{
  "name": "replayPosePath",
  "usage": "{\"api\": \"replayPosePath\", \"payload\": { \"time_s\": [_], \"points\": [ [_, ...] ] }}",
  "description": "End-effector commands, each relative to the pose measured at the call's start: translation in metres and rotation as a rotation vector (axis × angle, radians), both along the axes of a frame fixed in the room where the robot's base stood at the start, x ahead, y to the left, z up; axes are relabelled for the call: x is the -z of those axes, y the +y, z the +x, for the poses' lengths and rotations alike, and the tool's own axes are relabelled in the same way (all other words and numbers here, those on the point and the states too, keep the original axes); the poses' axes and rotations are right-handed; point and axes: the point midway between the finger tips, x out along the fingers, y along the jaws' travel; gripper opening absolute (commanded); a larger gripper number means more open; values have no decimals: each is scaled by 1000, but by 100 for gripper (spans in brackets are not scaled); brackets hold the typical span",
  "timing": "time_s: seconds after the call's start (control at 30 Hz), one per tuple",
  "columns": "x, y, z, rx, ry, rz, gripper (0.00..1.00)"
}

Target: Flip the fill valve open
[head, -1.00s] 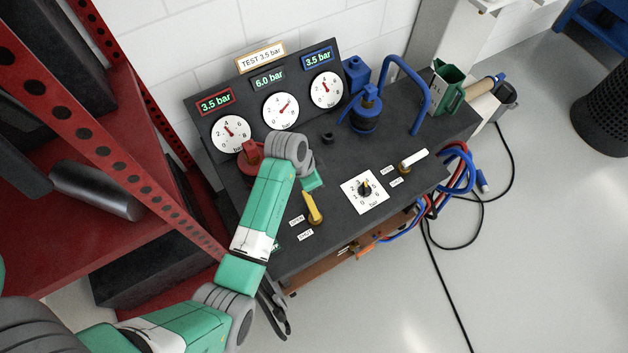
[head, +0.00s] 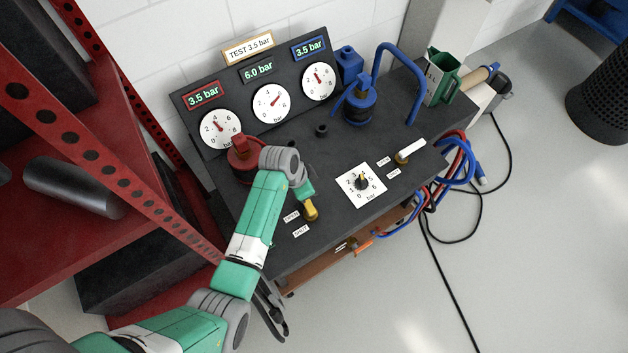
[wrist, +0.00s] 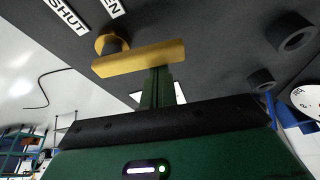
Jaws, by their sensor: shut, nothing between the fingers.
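The yellow lever valve (head: 311,213) is on the dark bench top, beside the labels OPEN (head: 291,215) and SHUT (head: 301,231). In the head view my gripper (head: 307,196) partly covers its handle. In the wrist view the yellow handle (wrist: 140,58) runs from its round pivot at the left across to the right. My gripper (wrist: 160,88) is shut and empty, its fingertips right at the handle's near side. I cannot tell whether they touch it.
The dial (head: 361,185) and a white-handled lever (head: 410,151) lie to the right. A red fitting (head: 240,152) stands close behind my wrist. The gauge panel (head: 263,88) reads 3.5, 6.0 and 3.5 bar. A blue fitting (head: 359,108) and blue pipe are farther back.

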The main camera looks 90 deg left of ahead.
Motion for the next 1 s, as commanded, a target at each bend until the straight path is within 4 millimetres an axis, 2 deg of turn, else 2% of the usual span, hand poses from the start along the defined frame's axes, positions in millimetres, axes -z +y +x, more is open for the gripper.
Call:
{"api": "replayPosePath", "payload": {
  "time_s": [0.27,0.4,0.6,1.0],
  "points": [
    [-1,0,-1,-3,0,-1,0],
    [-8,-5,-10,-69,1,-3,0],
    [-2,-6,-17,-164,1,-2,0],
    [2,-4,-14,-167,3,-4,0]
  ]
}}
